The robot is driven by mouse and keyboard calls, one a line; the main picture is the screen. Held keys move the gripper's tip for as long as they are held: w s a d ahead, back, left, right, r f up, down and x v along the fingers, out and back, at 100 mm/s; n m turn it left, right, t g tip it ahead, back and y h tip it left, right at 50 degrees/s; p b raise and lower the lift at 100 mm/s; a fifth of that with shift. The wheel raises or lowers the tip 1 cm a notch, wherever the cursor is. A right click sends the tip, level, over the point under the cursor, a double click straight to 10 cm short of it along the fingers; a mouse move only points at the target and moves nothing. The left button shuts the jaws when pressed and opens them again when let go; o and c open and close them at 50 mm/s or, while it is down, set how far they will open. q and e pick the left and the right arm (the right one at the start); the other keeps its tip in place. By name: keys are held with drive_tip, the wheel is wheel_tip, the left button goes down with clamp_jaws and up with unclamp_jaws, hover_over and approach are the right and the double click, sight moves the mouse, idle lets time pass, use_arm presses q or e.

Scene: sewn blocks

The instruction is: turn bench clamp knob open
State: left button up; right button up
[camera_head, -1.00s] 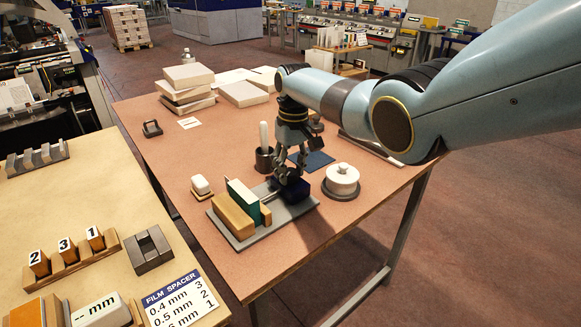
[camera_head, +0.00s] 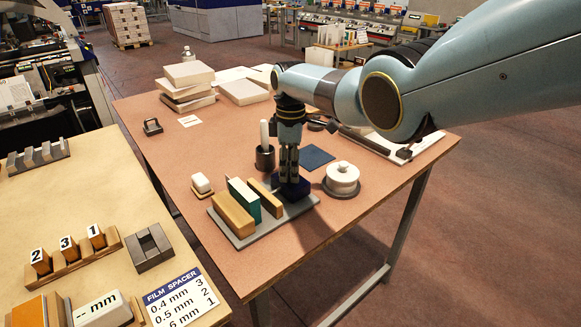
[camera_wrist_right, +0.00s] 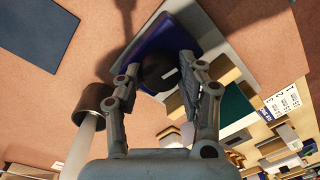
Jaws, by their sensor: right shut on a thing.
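The bench clamp has a grey base plate (camera_head: 233,238), a fixed wooden block (camera_head: 233,216), a green block (camera_head: 244,199), a sliding wooden jaw (camera_head: 265,198) and a dark blue block (camera_head: 303,192) at its right end. A gap shows between the green block and the sliding jaw. My right gripper (camera_head: 290,178) points down at the blue block. In the right wrist view, its fingers (camera_wrist_right: 166,76) are shut on the dark round knob (camera_wrist_right: 157,70), which bears a white mark and sits over the blue block. My left gripper is out of view.
A dark cup with a white rod (camera_head: 265,157) stands close behind the gripper. A white lidded pot (camera_head: 342,178) is to the right, and a small white block (camera_head: 201,184) to the left. A dark blue mat (camera_head: 314,157) lies behind. The table's front strip is clear.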

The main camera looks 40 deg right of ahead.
drive_tip(key=shift+n, duration=1.1)
drive_tip(key=o, duration=1.1)
drive_tip(key=shift+o, duration=0.2)
drive_tip(key=shift+r, duration=0.25)
wheel_tip(320, 180, up, 12)
drive_tip(key=shift+w+d+f, duration=0.15)
drive_tip(key=shift+w+f, duration=0.1)
drive_tip(key=shift+w, duration=0.05)
